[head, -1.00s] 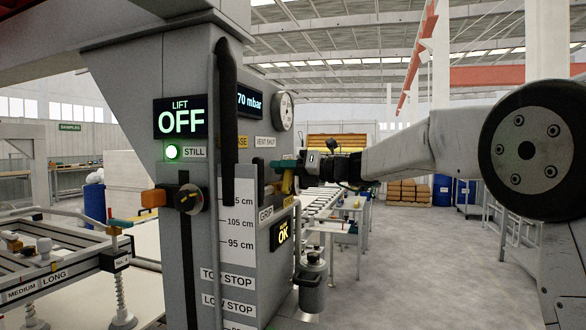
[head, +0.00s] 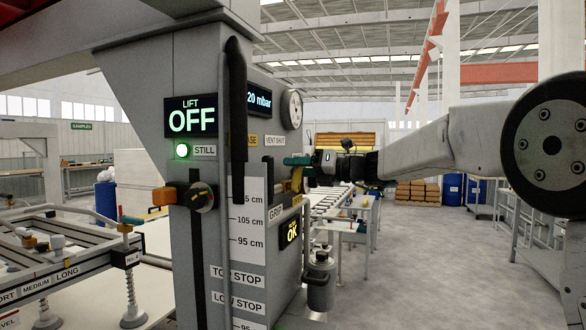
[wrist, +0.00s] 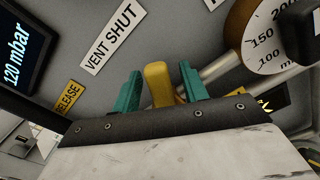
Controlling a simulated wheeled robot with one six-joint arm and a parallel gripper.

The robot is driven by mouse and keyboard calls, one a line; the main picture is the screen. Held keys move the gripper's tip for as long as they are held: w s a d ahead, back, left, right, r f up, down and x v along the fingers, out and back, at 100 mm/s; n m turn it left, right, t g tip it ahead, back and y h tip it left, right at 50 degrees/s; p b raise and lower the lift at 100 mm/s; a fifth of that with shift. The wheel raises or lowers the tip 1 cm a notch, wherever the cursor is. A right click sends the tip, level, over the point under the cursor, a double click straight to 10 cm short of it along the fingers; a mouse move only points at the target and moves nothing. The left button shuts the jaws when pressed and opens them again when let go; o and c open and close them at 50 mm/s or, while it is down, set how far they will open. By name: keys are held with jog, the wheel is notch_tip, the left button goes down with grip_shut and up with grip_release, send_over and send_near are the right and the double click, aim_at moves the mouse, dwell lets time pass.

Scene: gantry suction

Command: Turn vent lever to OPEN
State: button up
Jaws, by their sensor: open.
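The yellow vent lever (wrist: 159,84) stands between the two teal fingers of my gripper (wrist: 158,80) in the wrist view. The fingers are open, one on each side, with a small gap showing. The lever's lower part is hidden behind the gripper body. The VENT SHUT label (wrist: 110,38) is above and left of the lever, and the yellow RELEASE label (wrist: 67,98) is at the left. In the head view my gripper (head: 297,160) is at the column's right face, with the yellow lever (head: 297,181) just below its teal fingers. The VENT SHUT label (head: 275,141) shows there too.
The pressure display (wrist: 30,40) reads 120 mbar. A round gauge (wrist: 275,35) is close on the right. In the head view a black upright handle (head: 236,120) partly covers the column face. The lift display (head: 192,117) reads OFF. A roller conveyor (head: 330,200) lies behind.

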jog(key=v, duration=0.6)
jog(key=shift+d, duration=0.1)
